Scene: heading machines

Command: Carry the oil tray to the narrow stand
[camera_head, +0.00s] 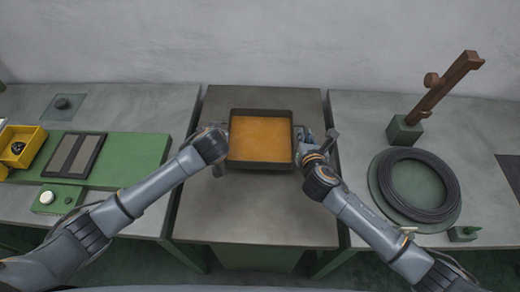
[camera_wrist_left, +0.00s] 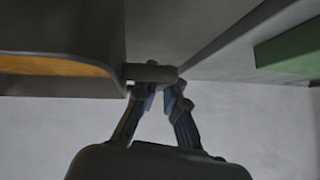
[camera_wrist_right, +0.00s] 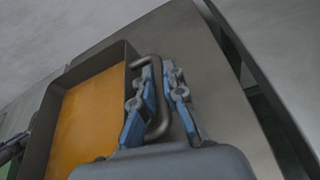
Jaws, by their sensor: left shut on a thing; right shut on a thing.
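The oil tray (camera_head: 260,166) is a dark square pan with amber oil (camera_head: 260,138) in it. It is over the back half of the middle grey-topped stand (camera_head: 260,215) and looks level; I cannot tell whether it touches the top. My left gripper (camera_wrist_left: 162,90) is shut on the tray's left bar handle (camera_wrist_left: 148,73); in the head view my arm mostly hides this grip. My right gripper (camera_wrist_right: 163,80) is shut on the right handle (camera_wrist_right: 157,125), a bent dark bar beside the tray wall. My right gripper also shows in the head view (camera_head: 305,142).
The left bench (camera_head: 190,100) holds a green board (camera_head: 135,155) and a yellow bin (camera_head: 22,150). The right bench (camera_head: 350,115) holds a black wire coil (camera_head: 384,185) and a brown post (camera_head: 440,90) on a green block. Narrow gaps separate the benches from the stand. A wall stands behind.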

